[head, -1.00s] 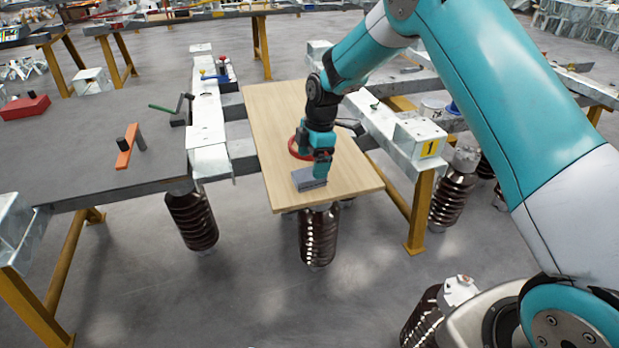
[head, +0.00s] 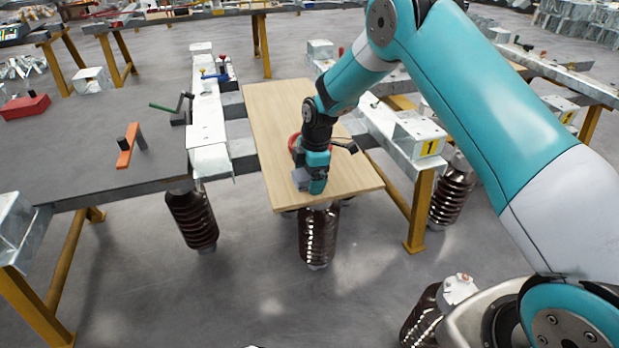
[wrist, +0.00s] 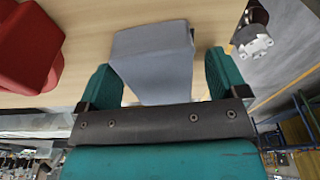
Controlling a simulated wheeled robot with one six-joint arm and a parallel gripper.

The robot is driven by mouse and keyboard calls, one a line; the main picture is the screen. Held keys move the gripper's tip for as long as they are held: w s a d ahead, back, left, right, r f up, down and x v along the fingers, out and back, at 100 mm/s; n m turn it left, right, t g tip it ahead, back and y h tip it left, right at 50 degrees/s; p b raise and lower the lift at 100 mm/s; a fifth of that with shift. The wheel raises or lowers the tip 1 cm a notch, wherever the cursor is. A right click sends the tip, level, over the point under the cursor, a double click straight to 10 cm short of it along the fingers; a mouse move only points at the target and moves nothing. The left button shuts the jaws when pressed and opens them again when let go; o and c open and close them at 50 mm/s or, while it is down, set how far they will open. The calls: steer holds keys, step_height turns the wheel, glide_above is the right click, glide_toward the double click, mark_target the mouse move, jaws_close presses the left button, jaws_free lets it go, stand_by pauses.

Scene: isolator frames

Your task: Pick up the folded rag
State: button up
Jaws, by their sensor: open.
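The folded rag (head: 298,177) is a small grey-blue block on the wooden board, near its front edge. My gripper (head: 310,187) is low over the board at the rag and hides much of it in the head view. In the wrist view the rag (wrist: 153,58) lies between the two teal fingers of my open gripper (wrist: 163,80), with a finger on either side. The rag shows a gap to the right finger. Whether the left finger touches it is not clear.
The wooden board (head: 265,120) spans two metal beams. A grey table (head: 75,160) stands left with an orange tool (head: 127,150).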

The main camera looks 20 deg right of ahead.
steer(key=shift+f, duration=0.1)
steer(key=c, duration=1)
step_height(320, 180, up, 20)
steer(key=shift+r, duration=0.25)
steer(key=shift+o, duration=0.3)
